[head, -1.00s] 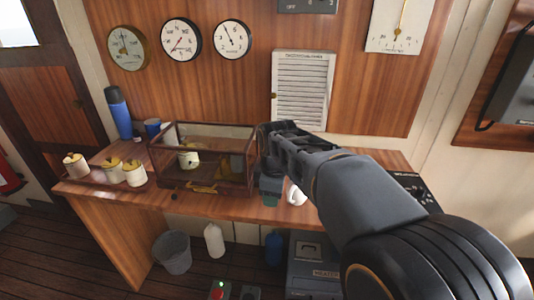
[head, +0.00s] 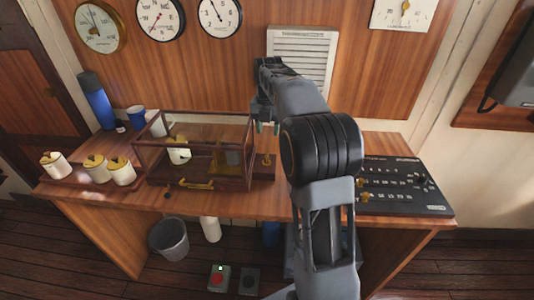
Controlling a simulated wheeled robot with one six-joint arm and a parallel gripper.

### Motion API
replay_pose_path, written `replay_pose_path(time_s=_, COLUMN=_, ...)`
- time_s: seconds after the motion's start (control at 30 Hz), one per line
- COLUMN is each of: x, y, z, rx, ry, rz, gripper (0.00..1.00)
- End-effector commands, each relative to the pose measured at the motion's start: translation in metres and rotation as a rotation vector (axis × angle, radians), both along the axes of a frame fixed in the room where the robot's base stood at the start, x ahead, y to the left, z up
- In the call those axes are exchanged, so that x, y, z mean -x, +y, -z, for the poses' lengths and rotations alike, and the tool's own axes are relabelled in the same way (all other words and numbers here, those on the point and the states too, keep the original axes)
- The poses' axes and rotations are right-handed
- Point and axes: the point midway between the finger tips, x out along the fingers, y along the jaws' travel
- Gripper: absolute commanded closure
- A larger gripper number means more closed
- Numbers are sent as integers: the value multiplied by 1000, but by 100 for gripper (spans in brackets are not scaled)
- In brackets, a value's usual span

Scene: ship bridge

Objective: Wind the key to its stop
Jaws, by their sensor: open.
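A glass-sided wooden instrument case (head: 147,165) stands on the desk, with a pale drum (head: 179,155) and brass parts inside. A small upright brass piece (head: 268,160) stands on a wooden base just right of the case; it may be the key, but it is too small to tell. Another brass piece (head: 197,185) lies at the case's front edge. My gripper (head: 266,128) is open and points down above the upright brass piece, apart from it. I see nothing between the fingers.
A black control panel (head: 400,185) is at the right.

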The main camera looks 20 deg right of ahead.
Motion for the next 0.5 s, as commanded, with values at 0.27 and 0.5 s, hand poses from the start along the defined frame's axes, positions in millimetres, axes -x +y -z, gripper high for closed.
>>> replay_pose_path(time_s=0.27, x=0, y=2, z=56, rx=0, ry=2, rz=-1, gripper=56)
replay_pose_path(time_s=0.5, x=0, y=2, z=89, rx=0, ry=0, rz=-1, gripper=56)
